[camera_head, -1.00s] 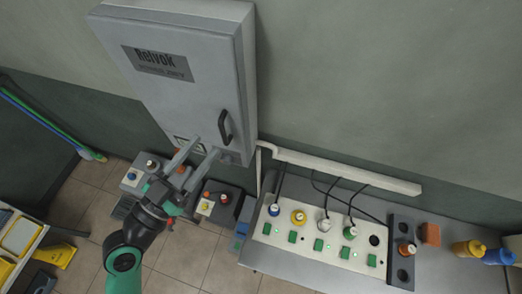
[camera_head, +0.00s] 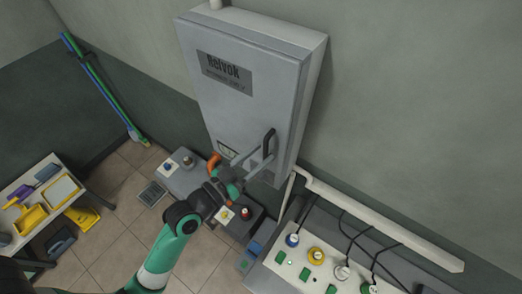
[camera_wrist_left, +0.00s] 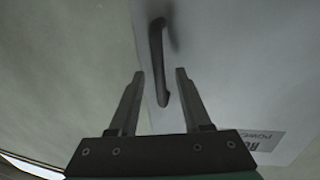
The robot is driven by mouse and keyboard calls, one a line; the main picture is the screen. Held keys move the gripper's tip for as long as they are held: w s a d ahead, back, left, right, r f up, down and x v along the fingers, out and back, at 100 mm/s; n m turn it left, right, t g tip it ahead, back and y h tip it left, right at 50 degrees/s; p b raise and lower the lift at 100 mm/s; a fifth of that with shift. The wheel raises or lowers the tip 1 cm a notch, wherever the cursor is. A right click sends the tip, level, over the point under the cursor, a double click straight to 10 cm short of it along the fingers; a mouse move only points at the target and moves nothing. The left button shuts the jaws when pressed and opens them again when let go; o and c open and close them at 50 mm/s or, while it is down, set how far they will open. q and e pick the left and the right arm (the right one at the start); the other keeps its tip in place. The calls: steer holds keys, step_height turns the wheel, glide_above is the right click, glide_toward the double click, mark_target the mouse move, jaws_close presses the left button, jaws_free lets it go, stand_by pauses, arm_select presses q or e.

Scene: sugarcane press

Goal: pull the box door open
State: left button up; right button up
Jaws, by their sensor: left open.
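The grey wall box has a shut door (camera_head: 235,120) with a "Relvok" label, seen in the head view; the door also shows in the left wrist view (camera_wrist_left: 225,75). A dark vertical handle (camera_head: 268,143) sits near the door's lower right edge. My left gripper (camera_head: 262,158) is open, its fingers at the handle's lower part. In the left wrist view the handle (camera_wrist_left: 157,60) stands between and beyond the two fingertips (camera_wrist_left: 160,73), with a gap on both sides. I cannot tell how deep it sits between them. My right gripper is not in view.
A bench with a white panel (camera_head: 270,262) of green switches, plugs and cables stands at lower right. A white conduit (camera_head: 380,220) runs along the wall. Grey control units (camera_head: 180,175) sit below the box. A side table (camera_head: 45,185) with yellow trays is at left.

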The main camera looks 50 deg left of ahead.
arm_select(q)
steer(key=shift+w, duration=0.45)
jaws_close()
stand_by(1.1)
